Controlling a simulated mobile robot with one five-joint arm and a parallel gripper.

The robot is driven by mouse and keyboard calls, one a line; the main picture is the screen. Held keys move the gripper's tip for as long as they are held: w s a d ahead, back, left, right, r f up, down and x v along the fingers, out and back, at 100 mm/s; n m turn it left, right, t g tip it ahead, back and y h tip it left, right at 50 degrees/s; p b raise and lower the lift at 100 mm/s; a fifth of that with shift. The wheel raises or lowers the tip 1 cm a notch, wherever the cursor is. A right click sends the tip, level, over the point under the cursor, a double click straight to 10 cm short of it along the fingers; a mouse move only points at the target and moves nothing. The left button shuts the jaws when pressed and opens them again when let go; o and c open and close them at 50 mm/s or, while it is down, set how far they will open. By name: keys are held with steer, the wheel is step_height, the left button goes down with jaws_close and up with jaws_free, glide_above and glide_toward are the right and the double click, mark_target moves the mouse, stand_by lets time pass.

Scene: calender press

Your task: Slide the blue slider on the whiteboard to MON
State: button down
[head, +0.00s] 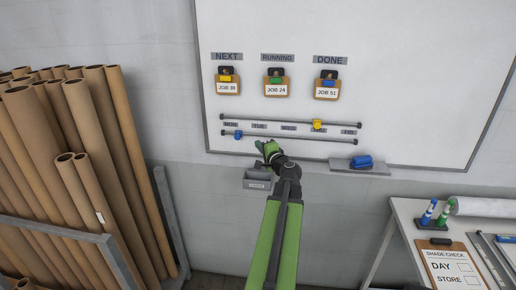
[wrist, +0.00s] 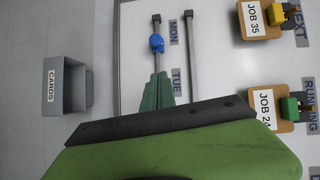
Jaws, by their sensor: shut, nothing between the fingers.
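The blue slider (head: 238,135) is on the lower rail (head: 300,139) of the whiteboard, near its left end. In the wrist view the blue slider (wrist: 156,44) sits just off the MON label (wrist: 173,26), a little toward the TUE label (wrist: 176,82). My gripper (head: 264,147) is shut and empty at the lower rail, to the right of the slider. In the wrist view the fingertips (wrist: 158,80) overlap the rail on the TUE side, with a gap to the slider. I cannot tell whether they touch the rail.
A yellow slider (head: 318,124) is on the upper rail. The grey card box (head: 257,180) hangs below my gripper, and a ledge with a blue eraser (head: 361,161) is to the right. Job clipboards hang above. Cardboard tubes (head: 110,110) stand at left; a table is at right.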

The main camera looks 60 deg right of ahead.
mark_target(240, 135)
steer(key=w+d, duration=0.1)
steer(key=w, duration=0.2)
steer(key=w+d+f, duration=0.1)
steer(key=w, duration=0.2)
steer(key=w+d+b, duration=0.1)
steer(key=w, duration=0.2)
steer(key=shift+d+f, duration=0.15)
steer(key=shift+d, duration=0.15)
steer(key=shift+d, duration=0.15)
